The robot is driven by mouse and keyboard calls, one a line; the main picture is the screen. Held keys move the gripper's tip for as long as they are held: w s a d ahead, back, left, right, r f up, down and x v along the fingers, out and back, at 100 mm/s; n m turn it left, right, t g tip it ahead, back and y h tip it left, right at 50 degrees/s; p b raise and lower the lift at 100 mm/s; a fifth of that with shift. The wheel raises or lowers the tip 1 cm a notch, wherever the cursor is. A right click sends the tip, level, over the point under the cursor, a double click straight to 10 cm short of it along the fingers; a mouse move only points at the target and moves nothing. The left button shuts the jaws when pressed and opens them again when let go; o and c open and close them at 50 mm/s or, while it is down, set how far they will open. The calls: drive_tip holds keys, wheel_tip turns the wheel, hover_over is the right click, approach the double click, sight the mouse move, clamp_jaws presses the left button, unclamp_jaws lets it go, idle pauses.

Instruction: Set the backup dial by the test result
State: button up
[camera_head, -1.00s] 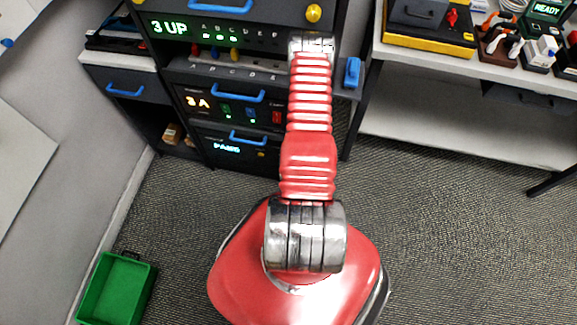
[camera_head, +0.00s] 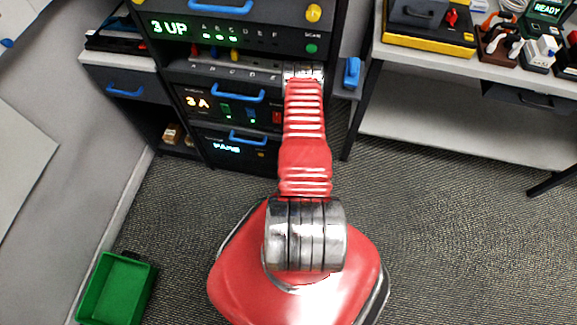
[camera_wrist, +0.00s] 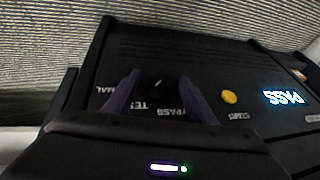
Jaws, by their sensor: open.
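The backup dial (camera_wrist: 157,86) is a small dark round knob with a pale pointer mark, on a black panel in the wrist view. Printed labels surround it upside down; TEST and what looks like BYPASS are partly readable. The pointer's exact setting is hard to tell. My gripper (camera_wrist: 160,92) is open, with its two purple-grey fingers on either side of the dial; I cannot tell if they touch it. The test result display (camera_wrist: 284,96) reads PASS, upside down here; it also glows in the head view (camera_head: 227,147). My gripper and the dial are hidden in the head view.
A yellow START button (camera_wrist: 229,97) is right of the dial. The rack (camera_head: 175,75) has blue drawer handles, a 3 UP display (camera_head: 169,27) and a 3 A display (camera_head: 198,102). A workbench (camera_head: 440,115) stands at right, a green bin (camera_head: 118,290) on the floor.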

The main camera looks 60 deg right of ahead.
drive_tip(key=shift+c, duration=0.5)
drive_tip(key=c, duration=0.9)
drive_tip(key=shift+a, duration=0.25)
drive_tip(key=shift+c, duration=0.2)
drive_tip(key=shift+s+d, duration=0.1)
drive_tip(key=shift+d, duration=0.15)
drive_tip(key=shift+d, duration=0.1)
drive_tip(key=shift+s+d+t, duration=0.15)
drive_tip(key=shift+s+t, duration=0.05)
drive_tip(key=shift+t, duration=0.5)
drive_tip(key=shift+s+d+f+m+t+y, duration=0.1)
drive_tip(key=shift+m+t+y, duration=0.15)
drive_tip(key=shift+t, duration=0.3)
drive_tip(key=shift+s+f+m+t+y, duration=0.15)
drive_tip(key=shift+t+y, duration=0.15)
drive_tip(key=shift+t, duration=0.3)
drive_tip(key=shift+s+d+f+m+t+y, duration=0.1)
drive_tip(key=shift+m+t+y, duration=0.15)
drive_tip(key=shift+t, duration=0.3)
drive_tip(key=shift+f+m+t+y, duration=0.15)
drive_tip(key=shift+m+t+y, duration=0.25)
drive_tip(key=shift+t, duration=1.1)
drive_tip(key=shift+d, duration=0.1)
